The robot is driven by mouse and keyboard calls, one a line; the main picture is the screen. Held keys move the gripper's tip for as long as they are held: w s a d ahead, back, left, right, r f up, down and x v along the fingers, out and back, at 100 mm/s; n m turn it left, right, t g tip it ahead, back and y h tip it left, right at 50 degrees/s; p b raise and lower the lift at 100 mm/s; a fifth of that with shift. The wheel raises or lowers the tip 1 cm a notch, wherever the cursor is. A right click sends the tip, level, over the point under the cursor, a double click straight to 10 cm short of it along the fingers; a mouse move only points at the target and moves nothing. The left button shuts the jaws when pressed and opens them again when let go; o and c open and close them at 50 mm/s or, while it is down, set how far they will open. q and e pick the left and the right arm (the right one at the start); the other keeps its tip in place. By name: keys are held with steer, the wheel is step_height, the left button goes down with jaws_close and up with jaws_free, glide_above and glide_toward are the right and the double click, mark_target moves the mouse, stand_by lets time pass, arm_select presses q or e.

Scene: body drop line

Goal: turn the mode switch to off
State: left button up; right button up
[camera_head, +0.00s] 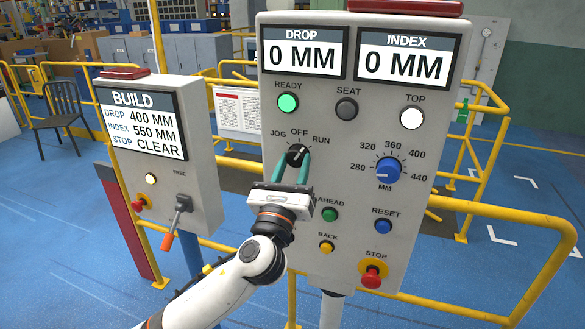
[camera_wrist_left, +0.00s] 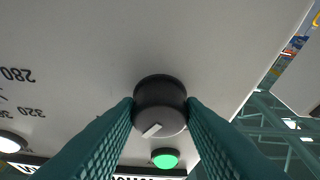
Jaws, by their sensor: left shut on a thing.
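The mode switch (camera_head: 297,153) is a round black knob below the JOG, OFF and RUN labels on the large grey panel. It also shows close up in the left wrist view (camera_wrist_left: 160,92). Its light pointer line runs from near the knob's middle to the lower left in that upside-down view, which is toward the RUN side. My left gripper (camera_head: 293,157) is shut on the knob, with one green finger on each side of it. My right gripper is in neither view.
The panel (camera_head: 340,240) also carries a blue MM dial (camera_head: 388,170), a green AHEAD button (camera_head: 329,214), a yellow BACK button (camera_head: 326,247) and a red STOP button (camera_head: 372,277). A BUILD box (camera_head: 200,160) with an orange-handled lever (camera_head: 176,218) stands left. Yellow rails (camera_head: 500,214) surround the panel.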

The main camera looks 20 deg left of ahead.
arm_select(q)
steer(key=n+y, duration=0.2)
steer(key=n, duration=0.2)
steer(key=shift+d, duration=0.1)
steer(key=shift+d+n+g+y, duration=0.1)
steer(key=shift+n+g+y, duration=0.3)
steer(key=shift+n, duration=0.7)
steer(key=shift+n+g+y, duration=0.2)
steer(key=shift+n+y, duration=0.4)
steer(key=shift+n, duration=0.5)
steer(key=o, duration=1)
